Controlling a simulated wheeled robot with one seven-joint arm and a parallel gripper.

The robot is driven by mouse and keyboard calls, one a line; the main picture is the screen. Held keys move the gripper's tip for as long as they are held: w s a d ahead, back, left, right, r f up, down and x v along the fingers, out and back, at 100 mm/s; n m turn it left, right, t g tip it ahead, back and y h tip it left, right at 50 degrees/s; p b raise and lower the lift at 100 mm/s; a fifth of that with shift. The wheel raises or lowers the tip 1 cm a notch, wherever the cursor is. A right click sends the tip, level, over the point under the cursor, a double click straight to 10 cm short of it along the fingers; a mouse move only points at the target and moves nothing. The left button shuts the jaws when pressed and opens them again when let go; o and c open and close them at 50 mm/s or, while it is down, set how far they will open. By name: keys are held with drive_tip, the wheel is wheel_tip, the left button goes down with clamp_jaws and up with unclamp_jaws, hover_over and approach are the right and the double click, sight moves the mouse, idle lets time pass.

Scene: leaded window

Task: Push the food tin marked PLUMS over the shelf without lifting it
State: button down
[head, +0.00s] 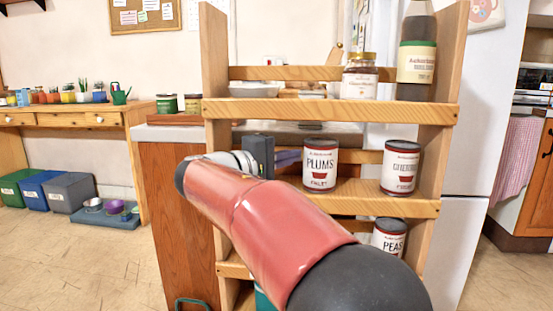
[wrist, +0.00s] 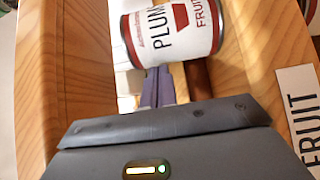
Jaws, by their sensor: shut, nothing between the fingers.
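The PLUMS tin (head: 320,165), white with dark red bands, stands upright on the middle shelf (head: 385,203), left of another tin. In the wrist view the tin (wrist: 175,32) appears turned sideways at the top, just beyond the fingertips. My gripper (head: 298,157) is shut and empty, reaching in from the left with its fingers at the tin's left side. The shut fingers also show in the wrist view (wrist: 155,85). They look very close to the tin or touching it; I cannot tell which. My red arm hides the shelf's left part in the head view.
A similar red and white tin (head: 401,167) stands at the shelf's right end, with a gap between it and the PLUMS tin. A PEAS tin (head: 389,238) is below. A jar (head: 360,77) and a bottle (head: 416,60) stand above. Wooden side posts bound the shelf.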

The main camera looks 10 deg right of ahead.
sight(326, 160)
drive_tip(key=shift+d, duration=0.1)
drive_tip(key=s+d+b, duration=0.1)
drive_tip(key=d, duration=0.1)
drive_tip(key=d+b, duration=0.1)
drive_tip(key=d, duration=0.2)
drive_tip(key=s+d+b, duration=0.1)
drive_tip(key=d, duration=0.1)
drive_tip(key=shift+s+d+f+b, duration=0.15)
drive_tip(key=shift+s+d+b, duration=0.15)
drive_tip(key=shift+b, duration=0.05)
drive_tip(key=shift+s+d, duration=0.15)
drive_tip(key=shift+d, duration=0.25)
